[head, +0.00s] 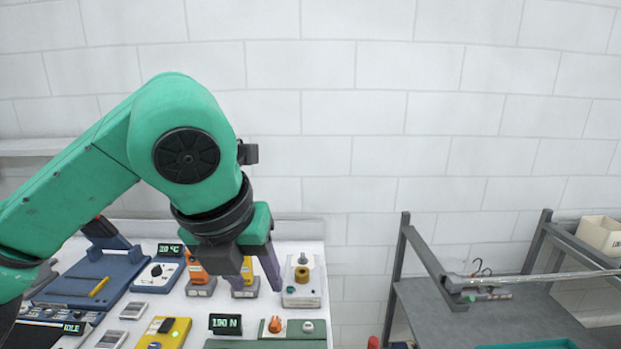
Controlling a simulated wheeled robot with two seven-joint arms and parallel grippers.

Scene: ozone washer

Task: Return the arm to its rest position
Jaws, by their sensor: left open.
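My left arm (95,180) is green and comes in from the left, bent at a dark round joint cap, with its wrist pointing down. My left gripper (257,282) is open and hangs low over the back right of the white table (140,325). A white device with a brass-coloured top (302,285) stands just right of the fingers. I cannot tell whether the gripper touches anything. My right gripper is not in view.
A blue tray device (85,280), a yellow box (165,333) and a green panel with a display (265,330) crowd the table. A grey cart (430,310) with a metal rod stands right, past a gap. A beige bin (600,235) is far right. The tiled wall closes the back.

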